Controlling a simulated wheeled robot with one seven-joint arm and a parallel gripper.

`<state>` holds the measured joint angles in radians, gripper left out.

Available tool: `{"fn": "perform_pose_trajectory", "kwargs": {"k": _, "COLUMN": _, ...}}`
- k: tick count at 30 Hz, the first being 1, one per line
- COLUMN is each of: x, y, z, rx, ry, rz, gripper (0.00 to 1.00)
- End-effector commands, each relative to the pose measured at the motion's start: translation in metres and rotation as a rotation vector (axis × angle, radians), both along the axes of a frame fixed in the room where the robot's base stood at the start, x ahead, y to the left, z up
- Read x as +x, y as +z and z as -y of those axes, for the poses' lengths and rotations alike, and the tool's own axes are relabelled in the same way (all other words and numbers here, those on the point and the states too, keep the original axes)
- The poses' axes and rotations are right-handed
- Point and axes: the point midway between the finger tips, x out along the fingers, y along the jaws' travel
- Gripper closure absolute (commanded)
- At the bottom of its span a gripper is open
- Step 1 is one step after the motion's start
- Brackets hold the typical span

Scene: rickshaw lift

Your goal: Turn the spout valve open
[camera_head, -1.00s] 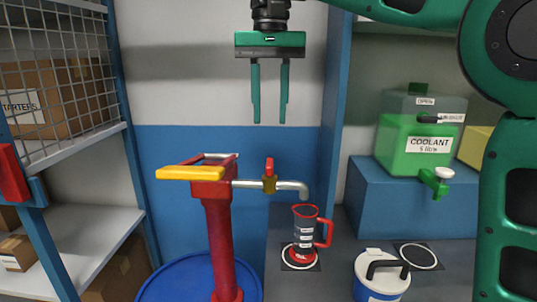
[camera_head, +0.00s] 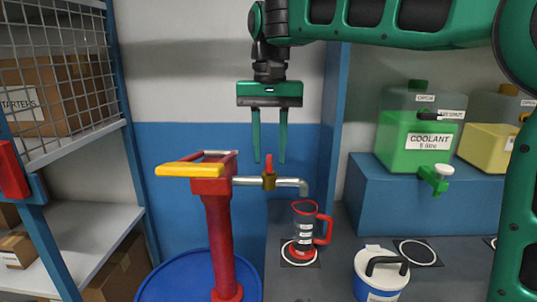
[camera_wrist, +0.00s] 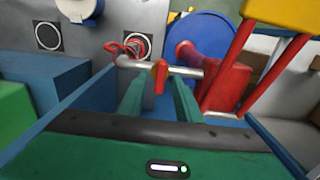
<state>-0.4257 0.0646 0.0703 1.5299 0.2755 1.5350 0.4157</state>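The spout valve has a red lever (camera_head: 269,162) standing upright on a brass body (camera_head: 269,181), set in the grey spout pipe (camera_head: 245,181). The pipe comes from the red hand pump (camera_head: 220,235) with its yellow handle (camera_head: 190,170). My gripper (camera_head: 269,160) is open, pointing down, with its fingertips about level with the lever. The lever shows between the fingers in the head view. In the wrist view the red lever (camera_wrist: 161,76) also shows between the tips of my gripper (camera_wrist: 158,92). I cannot tell whether a finger touches it.
A clear jug with red rim and handle (camera_head: 304,232) stands on a ringed mat below the spout end. A white-lidded blue container (camera_head: 381,276) is at the front right. A green coolant container (camera_head: 415,136) stands on a blue block (camera_head: 400,195). A blue wall panel is behind.

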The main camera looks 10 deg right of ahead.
Motion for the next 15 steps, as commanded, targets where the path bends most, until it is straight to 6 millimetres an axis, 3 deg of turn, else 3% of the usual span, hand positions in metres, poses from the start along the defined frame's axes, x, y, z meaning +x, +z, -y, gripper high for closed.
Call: {"fn": "perform_pose_trajectory", "kwargs": {"k": 15, "x": -0.0004, "y": -0.0087, "z": -0.0006, "rx": 0.000, "ry": 0.001, "rz": 0.001, "gripper": 0.69}}
